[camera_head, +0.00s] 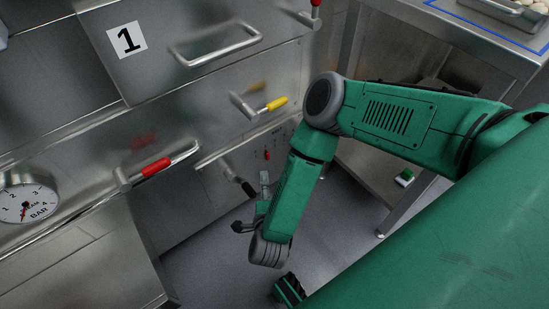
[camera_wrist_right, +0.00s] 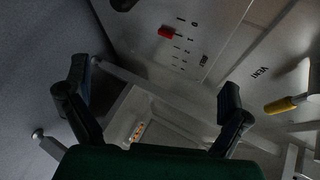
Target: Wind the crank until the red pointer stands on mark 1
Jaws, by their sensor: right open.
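A crank with a black grip (camera_head: 247,187) sticks out low on the steel front. In the wrist view a black knob-like part (camera_wrist_right: 123,4), probably this grip, is cut off by the top edge. The small red pointer (camera_head: 266,155) is on the panel right of the crank. In the wrist view the red pointer (camera_wrist_right: 166,32) lies beside a short printed scale (camera_wrist_right: 187,42); I cannot tell surely which mark it stands on. My right gripper (camera_head: 255,205) hangs just below the black grip, apart from it as far as I can tell. Its fingers (camera_wrist_right: 154,82) are spread and empty.
A yellow-handled lever (camera_head: 277,103) and a red-handled lever (camera_head: 155,167) stick out nearby; the yellow handle (camera_wrist_right: 280,105) is also in the wrist view. A gauge (camera_head: 27,203) sits at left. A table (camera_head: 480,35) stands at right. Open floor (camera_head: 220,265) lies below.

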